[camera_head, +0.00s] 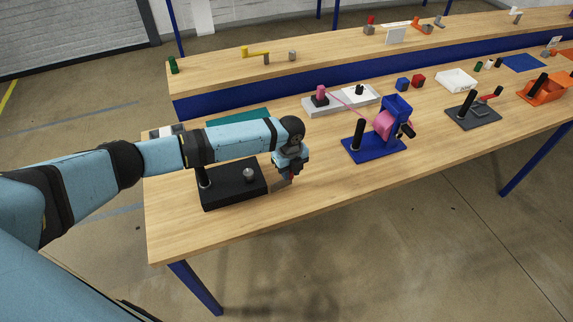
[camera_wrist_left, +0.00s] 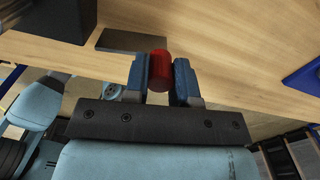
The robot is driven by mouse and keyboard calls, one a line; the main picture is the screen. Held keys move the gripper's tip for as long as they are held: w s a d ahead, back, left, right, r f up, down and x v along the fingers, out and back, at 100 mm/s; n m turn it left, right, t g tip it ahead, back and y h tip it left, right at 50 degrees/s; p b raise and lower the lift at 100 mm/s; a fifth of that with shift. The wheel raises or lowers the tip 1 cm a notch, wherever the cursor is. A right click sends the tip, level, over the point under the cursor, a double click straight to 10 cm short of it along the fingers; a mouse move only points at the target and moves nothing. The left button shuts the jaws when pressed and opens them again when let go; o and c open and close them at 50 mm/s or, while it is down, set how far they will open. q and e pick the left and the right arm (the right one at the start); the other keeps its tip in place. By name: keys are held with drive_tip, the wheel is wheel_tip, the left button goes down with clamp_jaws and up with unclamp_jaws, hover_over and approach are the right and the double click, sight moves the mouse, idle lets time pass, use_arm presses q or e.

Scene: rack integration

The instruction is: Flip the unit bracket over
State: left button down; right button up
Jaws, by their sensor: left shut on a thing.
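My left gripper (camera_head: 287,180) is low over the front left of the wooden table, pointing down. In the left wrist view its two blue fingers (camera_wrist_left: 160,80) are shut on a red cylinder (camera_wrist_left: 159,68). A small grey piece (camera_head: 281,185) shows under the fingers in the head view, just right of the black base; it appears to be the unit bracket. A dark flat shape (camera_wrist_left: 130,40) lies beyond the red cylinder in the wrist view; I cannot tell whether it is joined to it. The fingers partly hide the piece. My right gripper is not in view.
A black base (camera_head: 232,192) with a post and a silver knob stands close left of the gripper. A blue fixture (camera_head: 362,152) stands to the right, a grey tray (camera_head: 318,108) behind. The table's front edge is near; bare wood lies between.

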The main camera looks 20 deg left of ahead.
use_arm(q)
drive_tip(key=shift+s+d+m, duration=0.35)
drive_tip(key=shift+d+m, duration=0.1)
drive_tip(key=shift+m, duration=0.45)
drive_tip(key=c, duration=0.9)
unclamp_jaws()
drive_tip(key=shift+c, duration=0.2)
drive_tip(key=shift+r, duration=0.1)
drive_tip(key=shift+r, duration=0.35)
wheel_tip(320, 180, up, 13)
drive_tip(key=b, duration=0.1)
